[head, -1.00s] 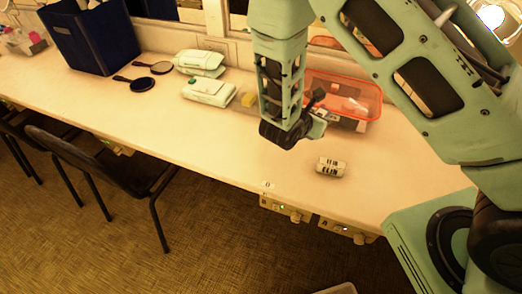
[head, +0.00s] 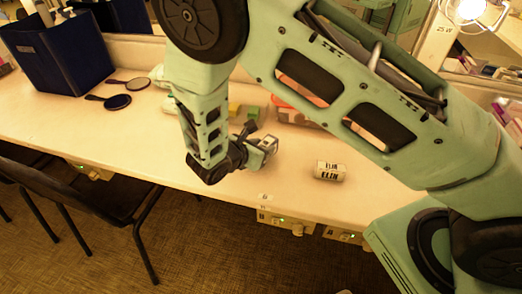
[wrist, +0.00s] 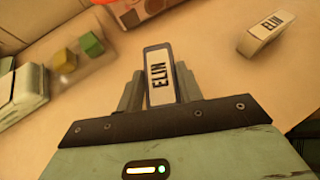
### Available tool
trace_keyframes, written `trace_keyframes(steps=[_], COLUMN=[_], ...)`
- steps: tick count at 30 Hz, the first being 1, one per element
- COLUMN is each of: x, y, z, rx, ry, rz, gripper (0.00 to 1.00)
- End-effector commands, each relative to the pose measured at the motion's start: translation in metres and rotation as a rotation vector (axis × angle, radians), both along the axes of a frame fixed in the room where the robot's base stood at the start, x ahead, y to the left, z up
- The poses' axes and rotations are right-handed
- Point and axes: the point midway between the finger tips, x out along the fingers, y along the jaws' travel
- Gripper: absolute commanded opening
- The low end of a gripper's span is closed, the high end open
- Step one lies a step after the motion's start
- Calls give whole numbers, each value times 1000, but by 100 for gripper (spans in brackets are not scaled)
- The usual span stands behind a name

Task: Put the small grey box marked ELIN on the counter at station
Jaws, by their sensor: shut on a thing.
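My gripper (head: 254,152) is shut on a small grey box (wrist: 160,78) with a white label reading ELIN, which stands between the fingers in the wrist view. In the head view the held box (head: 267,145) is small at the fingertips, over the counter (head: 285,190); I cannot tell whether it touches the surface. A second, similar box marked ELIN (head: 330,171) lies on the counter to the right, apart from my gripper. It also shows at upper right in the wrist view (wrist: 266,34).
Yellow (wrist: 64,61) and green (wrist: 91,44) blocks sit in a clear tray left of the held box. A white pack (wrist: 22,95) is farther left. A chair (head: 85,195) is against the front edge.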

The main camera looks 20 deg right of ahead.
Motion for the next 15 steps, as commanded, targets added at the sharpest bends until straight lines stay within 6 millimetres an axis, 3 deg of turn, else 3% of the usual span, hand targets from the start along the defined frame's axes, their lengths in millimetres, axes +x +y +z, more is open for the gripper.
trace_keyframes(steps=[4, 15], x=[0, 0], y=[0, 0], z=[-17, -23], rx=[-1, 0], ry=[0, -2], rz=[0, 0], gripper=[11, 11])
